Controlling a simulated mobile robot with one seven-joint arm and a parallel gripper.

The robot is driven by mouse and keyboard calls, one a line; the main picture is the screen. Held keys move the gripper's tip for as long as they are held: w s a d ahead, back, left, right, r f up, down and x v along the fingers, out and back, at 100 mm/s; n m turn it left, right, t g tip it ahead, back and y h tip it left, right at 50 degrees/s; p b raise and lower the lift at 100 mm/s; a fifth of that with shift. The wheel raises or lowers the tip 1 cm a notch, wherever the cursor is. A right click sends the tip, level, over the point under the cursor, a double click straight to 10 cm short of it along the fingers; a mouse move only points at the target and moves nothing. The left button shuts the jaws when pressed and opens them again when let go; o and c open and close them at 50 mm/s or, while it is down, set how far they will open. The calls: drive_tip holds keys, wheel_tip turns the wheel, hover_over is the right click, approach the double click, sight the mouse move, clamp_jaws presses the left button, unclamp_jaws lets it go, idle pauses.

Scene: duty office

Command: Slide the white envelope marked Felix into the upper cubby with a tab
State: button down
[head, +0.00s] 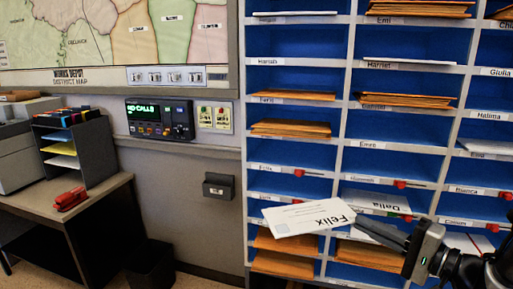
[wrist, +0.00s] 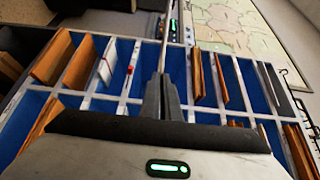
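The white envelope (head: 300,217) marked Felix is held out in front of the left column of cubbies, tilted, its name toward my gripper. My gripper (head: 357,224) is shut on its right end. In the wrist view the fingers (wrist: 163,98) pinch the envelope (wrist: 165,45), which shows nearly edge-on. In the left column, a shelf edge with a label that seems to read Felix (head: 265,167) carries a red tab (head: 299,173). The blue cubbies just above and below this edge look empty. The envelope is outside the cubbies and hides part of those lower down.
The cubby rack (head: 341,130) has thin white dividers. More red tabs (head: 399,184) mark columns to the right. Brown envelopes (head: 290,128) fill several cubbies; a white Dalla envelope (head: 375,200) lies right of mine. A desk (head: 90,200) with a red stapler (head: 70,199) stands left.

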sight(317, 221)
drive_tip(key=w+a+f+n+g+y, duration=0.2)
drive_tip(key=a+f+g+y, duration=0.1)
drive_tip(key=a+f, duration=0.85)
wheel_tip(317, 221, up, 12)
drive_tip(key=p, duration=1.6)
drive_tip(key=shift+w+r, duration=0.1)
drive_tip(key=r+p, duration=0.1)
drive_tip(key=p, duration=0.1)
drive_tip(key=shift+a+r+p, duration=0.1)
drive_tip(key=shift+r+p, duration=0.05)
drive_tip(key=shift+p, duration=0.25)
drive_tip(key=shift+w+a+r+m+t+h, duration=0.1)
drive_tip(key=shift+a+r+m+t+h, duration=0.15)
drive_tip(key=shift+t+h, duration=0.3)
drive_tip(key=shift+w+a+r+m+t+h, duration=0.1)
drive_tip(key=shift+m+t+h, duration=0.25)
drive_tip(key=shift+t+h, duration=0.15)
drive_tip(key=shift+m+t+h, duration=0.5)
drive_tip(key=shift+t+h, duration=0.05)
drive_tip(key=shift+f+m+t+h, duration=0.15)
drive_tip(key=shift+m+t+h, duration=0.45)
drive_tip(key=shift+h, duration=0.1)
drive_tip(key=shift+s+d+f+m+t+h, duration=0.3)
drive_tip(key=shift+m+t+h, duration=0.25)
drive_tip(key=shift+h, duration=0.25)
drive_tip(key=shift+w, duration=0.1)
drive_tip(key=shift+d, duration=0.2)
